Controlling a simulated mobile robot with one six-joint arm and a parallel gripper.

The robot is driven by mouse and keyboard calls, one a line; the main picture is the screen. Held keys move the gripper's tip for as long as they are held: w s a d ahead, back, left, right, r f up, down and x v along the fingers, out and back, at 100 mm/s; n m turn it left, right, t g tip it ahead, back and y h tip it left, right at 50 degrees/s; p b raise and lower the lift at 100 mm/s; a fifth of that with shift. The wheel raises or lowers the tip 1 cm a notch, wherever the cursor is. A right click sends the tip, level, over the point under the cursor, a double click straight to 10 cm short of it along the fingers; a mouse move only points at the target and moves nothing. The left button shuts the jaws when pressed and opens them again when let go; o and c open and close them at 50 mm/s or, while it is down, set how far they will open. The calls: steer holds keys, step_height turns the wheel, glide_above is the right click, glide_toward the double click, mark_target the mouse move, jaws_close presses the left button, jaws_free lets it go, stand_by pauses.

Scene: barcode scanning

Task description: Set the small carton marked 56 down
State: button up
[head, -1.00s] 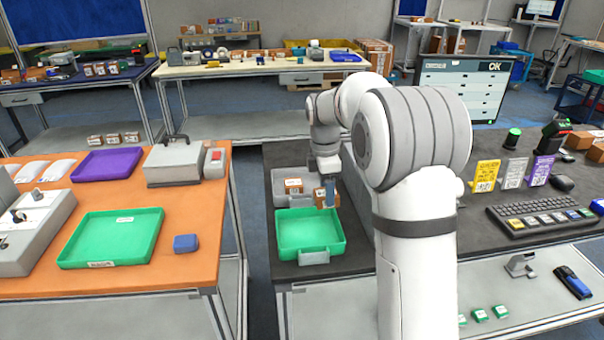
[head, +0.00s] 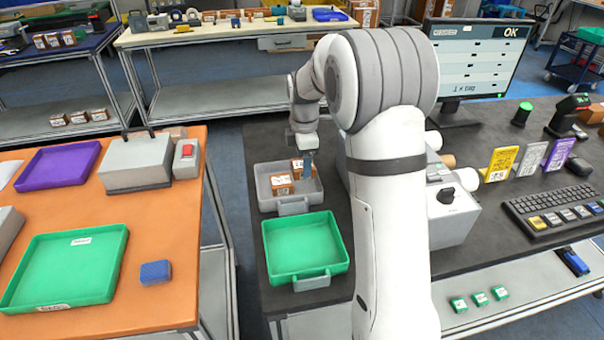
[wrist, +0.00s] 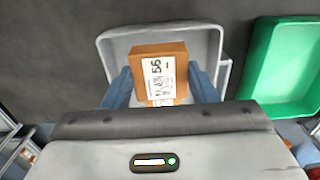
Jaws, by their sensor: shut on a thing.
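The small carton marked 56 (wrist: 158,75) is brown with a white label, clear in the wrist view. My gripper (wrist: 161,88) is shut on it, one blue finger on each side. In the head view the held carton (head: 301,168) is at the back right part of the grey tray (head: 262,190), partly behind my gripper (head: 308,163). The wrist view also shows the grey tray (wrist: 112,57) around and below the carton. I cannot tell whether the carton touches the tray floor. Another brown carton (head: 281,186) stands in the tray's front left part.
A green tray (head: 305,243) is just in front of the grey tray; it also shows in the wrist view (wrist: 288,75). A grey machine (head: 455,215) stands to the right, partly behind my arm. Dark tabletop lies bare left of the grey tray.

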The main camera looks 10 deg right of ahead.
steer(key=shift+f, duration=2.3)
steer(key=shift+f, duration=0.2)
steer(key=o, duration=1)
steer(key=shift+o, duration=0.2)
